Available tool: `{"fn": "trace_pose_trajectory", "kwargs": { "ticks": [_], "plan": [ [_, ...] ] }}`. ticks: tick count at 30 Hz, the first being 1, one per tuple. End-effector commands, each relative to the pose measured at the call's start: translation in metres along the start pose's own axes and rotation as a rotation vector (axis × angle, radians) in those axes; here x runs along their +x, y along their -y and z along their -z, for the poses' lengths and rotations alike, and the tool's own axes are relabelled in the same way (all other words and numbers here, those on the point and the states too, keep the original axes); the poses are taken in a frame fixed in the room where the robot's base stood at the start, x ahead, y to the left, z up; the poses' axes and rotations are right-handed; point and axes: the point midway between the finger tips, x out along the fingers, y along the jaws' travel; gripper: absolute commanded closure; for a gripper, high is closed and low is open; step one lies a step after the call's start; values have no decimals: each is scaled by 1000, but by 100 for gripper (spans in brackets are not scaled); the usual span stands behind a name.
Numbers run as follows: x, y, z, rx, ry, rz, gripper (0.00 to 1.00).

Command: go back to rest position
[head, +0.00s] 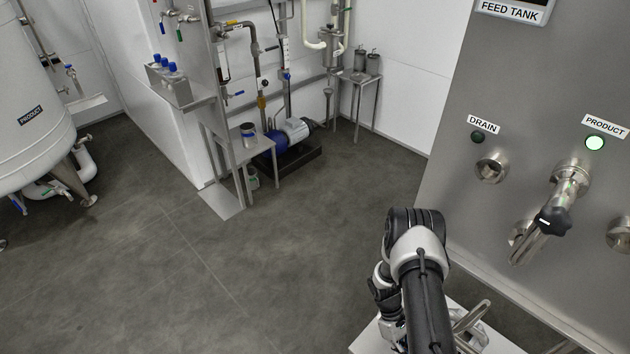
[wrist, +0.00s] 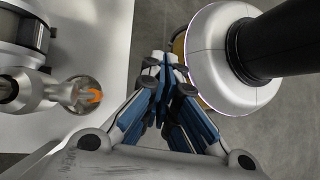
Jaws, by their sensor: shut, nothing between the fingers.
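My gripper (wrist: 166,62) shows in the wrist view with its blue-padded fingers drawn together and nothing between them. In the head view my arm is folded low at the right of centre, and its fingers cannot be made out. My gripper is apart from the steel panel (head: 450,200) in that view. On the panel, a bent steel pipe (head: 567,190) with a black knob is at the PRODUCT port, under a lit green lamp (head: 595,143). The DRAIN port (head: 491,167) is open, and its lamp (head: 478,137) is dark.
Open grey floor (head: 150,270) lies left of my arm. A blue pump (head: 285,140) and a small steel table (head: 250,145) stand at the back. The panel is close on the right.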

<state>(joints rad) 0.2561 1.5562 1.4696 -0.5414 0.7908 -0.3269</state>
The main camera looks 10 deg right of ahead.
Motion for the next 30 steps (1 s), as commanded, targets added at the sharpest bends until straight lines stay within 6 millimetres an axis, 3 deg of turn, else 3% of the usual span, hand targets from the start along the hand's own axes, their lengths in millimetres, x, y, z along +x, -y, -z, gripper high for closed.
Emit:
{"fn": "trace_pose_trajectory", "kwargs": {
  "ticks": [1, 11, 17, 24, 30],
  "plan": [
    [-22, -8, 0, 17, -21, -19, 100],
    [-117, -20, -16, 109, -106, -62, 100],
    [-206, -18, -41, 192, -199, -100, 100],
    [-321, 13, -95, 314, -358, -140, 100],
    [-390, 56, -147, 399, -501, -156, 100]
  ]
}}
